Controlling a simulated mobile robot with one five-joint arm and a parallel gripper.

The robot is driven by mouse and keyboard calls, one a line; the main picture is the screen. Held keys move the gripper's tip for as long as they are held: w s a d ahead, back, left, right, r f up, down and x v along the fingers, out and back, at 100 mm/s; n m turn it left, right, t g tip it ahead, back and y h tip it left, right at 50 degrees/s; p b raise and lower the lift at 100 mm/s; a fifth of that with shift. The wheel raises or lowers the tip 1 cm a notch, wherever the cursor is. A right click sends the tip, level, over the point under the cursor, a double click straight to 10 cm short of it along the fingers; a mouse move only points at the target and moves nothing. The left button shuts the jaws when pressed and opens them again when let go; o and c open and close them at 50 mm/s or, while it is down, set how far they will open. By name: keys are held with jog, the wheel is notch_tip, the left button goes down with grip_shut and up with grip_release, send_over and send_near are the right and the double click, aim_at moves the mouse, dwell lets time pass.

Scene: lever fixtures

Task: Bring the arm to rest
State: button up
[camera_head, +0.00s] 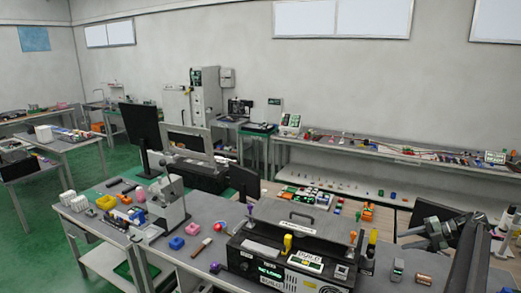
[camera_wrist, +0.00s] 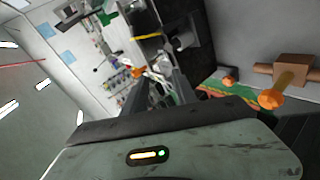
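My gripper (camera_wrist: 160,84) shows in the wrist view as two dark fingers above the grey-green palm. The fingers are apart, and I see nothing held between them. In the head view my dark grey arm (camera_head: 438,234) is raised at the right, over the right part of the near bench (camera_head: 210,210). Its fingertips are too small and dark to make out there. The black fixture box (camera_head: 290,262) with a yellow lever (camera_head: 287,242) stands on the bench, left of my arm and apart from it.
An orange knobbed lever (camera_wrist: 272,98) on a brown mount is at the right of the wrist view. A red ball (camera_head: 219,227), a screwdriver (camera_head: 201,247) and small blocks lie left of the box. Monitors stand behind.

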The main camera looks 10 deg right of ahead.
jog(key=w+a+r+m+t+h, duration=0.4)
jog(key=w+a+r, duration=0.1)
jog(key=w, duration=0.3)
jog(key=w+a+r+m+t+h, duration=0.4)
jog(key=w+r+m, duration=0.1)
jog(key=w, duration=0.3)
jog(key=w+a+r+m+t+h, duration=0.4)
jog(key=w+a+r, duration=0.15)
jog(key=w, duration=0.35)
jog(key=s+a+f+m+g+h, duration=0.2)
jog(key=s+a+f+m+g, duration=0.3)
jog(key=a+f+m, duration=0.3)
jog(key=s+a+f+m+g+h, duration=0.2)
jog(key=s+a+f+m+g, duration=0.3)
jog(key=a+f, duration=0.35)
jog(key=s+a+f+g+y, duration=0.3)
jog(key=s+a+f+g, duration=0.15)
jog(key=s+a, duration=0.65)
jog(key=s+a+f+g+y, duration=0.35)
jog(key=s+a+f, duration=0.25)
jog(key=s+a, duration=0.45)
jog(key=a+f+g+b, duration=0.1)
jog(key=a+f+b, duration=0.2)
jog(key=f+b, duration=0.3)
jog(key=shift+w+a+f, duration=0.25)
jog(key=shift+w, duration=0.05)
